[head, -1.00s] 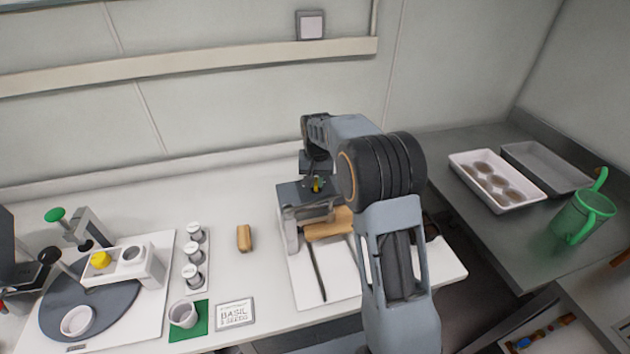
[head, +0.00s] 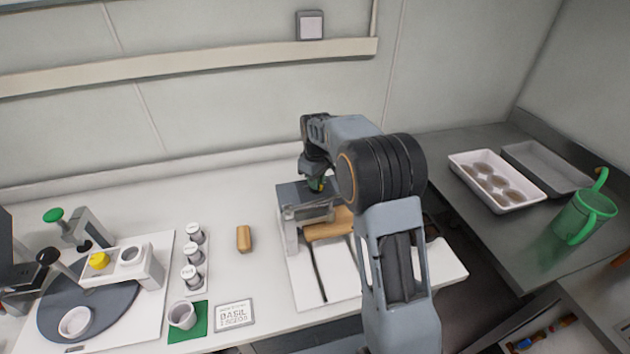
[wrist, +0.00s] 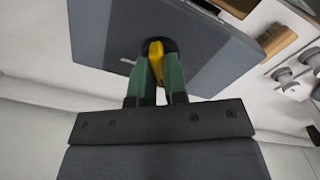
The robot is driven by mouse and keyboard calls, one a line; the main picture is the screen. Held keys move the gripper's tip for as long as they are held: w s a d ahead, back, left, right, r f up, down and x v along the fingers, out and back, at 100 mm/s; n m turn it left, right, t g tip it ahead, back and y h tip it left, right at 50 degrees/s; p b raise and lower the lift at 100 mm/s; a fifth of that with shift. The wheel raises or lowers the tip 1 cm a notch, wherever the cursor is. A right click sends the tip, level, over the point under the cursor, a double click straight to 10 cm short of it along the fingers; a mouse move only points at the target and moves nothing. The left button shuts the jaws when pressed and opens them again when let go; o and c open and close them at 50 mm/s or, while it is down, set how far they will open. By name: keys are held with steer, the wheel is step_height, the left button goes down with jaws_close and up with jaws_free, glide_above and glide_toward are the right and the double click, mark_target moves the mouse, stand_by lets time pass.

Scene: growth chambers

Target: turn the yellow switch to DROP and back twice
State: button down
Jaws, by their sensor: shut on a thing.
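The yellow switch (wrist: 156,62) stands on the flat top of a grey box (wrist: 95,28) in the wrist view. My gripper (wrist: 158,75) has its two green fingers shut on the switch, one on each side. In the head view the grey box (head: 290,196) stands on the white bench, and my gripper (head: 317,184) is at its top, pointing down. The switch is mostly hidden there by the gripper. Any DROP label is not readable in either view.
A wooden block (head: 328,228) lies in front of the box, and another block (head: 244,238) stands to the left. White vials (head: 192,252), a cup (head: 182,314) and a basil seeds card (head: 234,313) are further left. A green watering can (head: 583,218) stands on the right bench.

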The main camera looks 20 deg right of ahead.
steer(key=shift+r+n, duration=0.1)
steer(key=shift+n, duration=0.9)
steer(key=c, duration=1.1)
jaws_free()
steer(key=shift+c, duration=0.2)
step_height(320, 180, up, 14)
steer(key=shift+b, duration=0.4)
steer(key=m, duration=0.4)
glide_above(318, 195)
step_height(318, 195, down, 5)
steer(key=s+m+t, duration=0.4)
steer(key=s+m, duration=0.1)
steer(key=s, duration=1.9)
steer(key=shift+s+f, duration=0.15)
steer(key=shift+f, duration=0.25)
